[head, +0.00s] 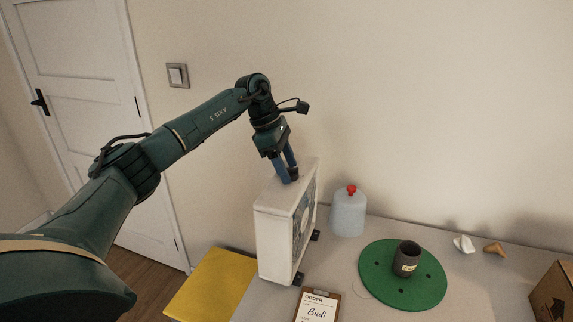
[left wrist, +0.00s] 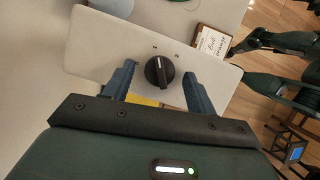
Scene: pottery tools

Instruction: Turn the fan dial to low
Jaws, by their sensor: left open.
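The fan (head: 283,235) is a white upright box on the table, its dark grille facing right in the head view. Its black dial (left wrist: 159,71) sits on the top face, with a pale pointer line running up the picture in the left wrist view. My left gripper (head: 288,174) points down over the fan's top. In the left wrist view the open blue fingers (left wrist: 160,76) stand on either side of the dial, with a gap on both sides.
A clipboard order (head: 317,306) lies by the fan's front. A pale jug (head: 348,214) with a red cap stands behind it. A green disc (head: 380,290) holds a dark cup (head: 406,259). A yellow surface (head: 212,285) lies left of the fan; a cardboard box (head: 553,291) is at far right.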

